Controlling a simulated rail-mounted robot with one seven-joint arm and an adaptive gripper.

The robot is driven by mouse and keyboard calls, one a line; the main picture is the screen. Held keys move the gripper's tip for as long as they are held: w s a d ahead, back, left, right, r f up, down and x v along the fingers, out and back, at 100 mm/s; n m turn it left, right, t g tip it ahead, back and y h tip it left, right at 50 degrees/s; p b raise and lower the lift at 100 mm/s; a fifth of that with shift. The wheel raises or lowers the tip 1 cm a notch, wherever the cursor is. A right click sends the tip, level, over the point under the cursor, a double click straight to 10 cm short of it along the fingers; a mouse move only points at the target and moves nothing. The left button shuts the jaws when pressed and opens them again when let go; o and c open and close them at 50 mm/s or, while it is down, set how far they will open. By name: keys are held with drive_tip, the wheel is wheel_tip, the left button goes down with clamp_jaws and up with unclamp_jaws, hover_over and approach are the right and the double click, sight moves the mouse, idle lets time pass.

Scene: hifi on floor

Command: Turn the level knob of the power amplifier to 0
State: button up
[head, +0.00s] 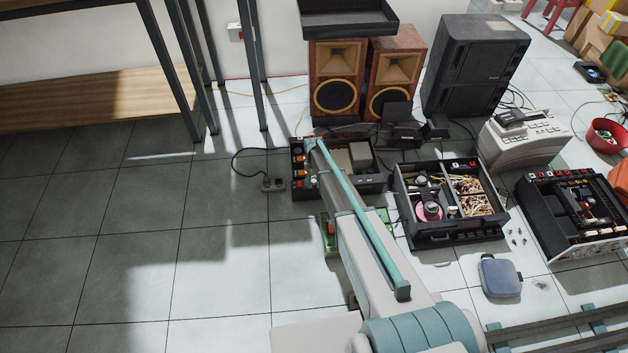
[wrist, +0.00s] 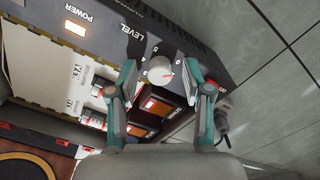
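The power amplifier (wrist: 108,27) has a dark front panel marked POWER and LEVEL, seen upside down in the wrist view, with a lit orange power light. My gripper (wrist: 162,78) is open, with one teal finger on each side of the knob and a visible gap to each. The open-topped black amplifier (head: 372,187) appears beneath my arm in the head view, where the arm hides part of it; the knob cannot be made out there.
A second open black unit (head: 462,232) and a third (head: 575,215) stand to the right. Wooden speakers (head: 338,60) stand behind. The tiled floor left of that is clear.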

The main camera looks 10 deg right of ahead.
sight(314, 181)
wheel_tip(314, 181, up, 12)
idle(0.8)
